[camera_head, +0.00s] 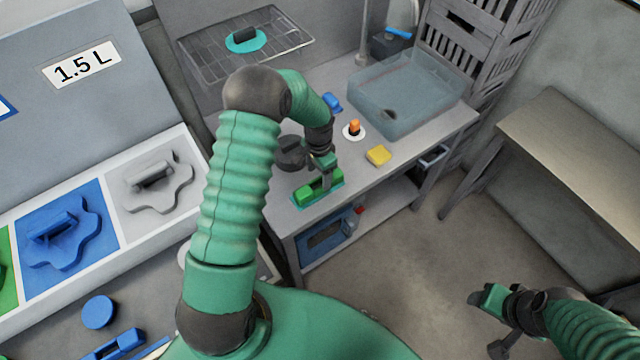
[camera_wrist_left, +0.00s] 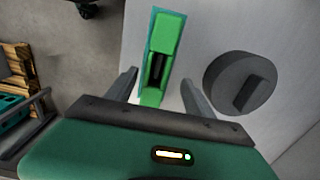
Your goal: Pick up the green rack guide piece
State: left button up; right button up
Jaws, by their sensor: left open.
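The green rack guide piece (camera_head: 308,194) is a bright green block with a dark slot, lying on a teal-edged spot at the near left corner of the grey counter. It also shows in the left wrist view (camera_wrist_left: 166,35), upright in the picture just beyond the fingertips. My left gripper (camera_head: 325,175) is over the piece. In the left wrist view the left gripper (camera_wrist_left: 159,78) is open, with its fingers to either side of the near end of the piece and nothing held. My right gripper (camera_head: 487,320) hangs low over the floor at the right; its finger opening is unclear.
A dark grey round lidded piece (camera_head: 290,152) stands close by; it also shows in the wrist view (camera_wrist_left: 240,83). A yellow sponge-like block (camera_head: 378,155), an orange-topped item (camera_head: 354,129) and a clear basin (camera_head: 405,95) sit farther along the counter. A wire rack (camera_head: 200,50) is behind.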

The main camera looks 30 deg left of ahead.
aim_at(319, 185)
pick_arm(q)
jog(key=f, duration=0.1)
jog(key=f+p, duration=0.1)
jog(key=f, duration=0.2)
jog(key=shift+s+d+f+p, duration=0.1)
jog(key=shift+s+p, duration=0.2)
jog(key=shift+w+f, duration=0.1)
jog(key=shift+f, duration=0.2)
jog(key=shift+d, duration=0.15)
jog(key=c, duration=0.5)
grip_shut()
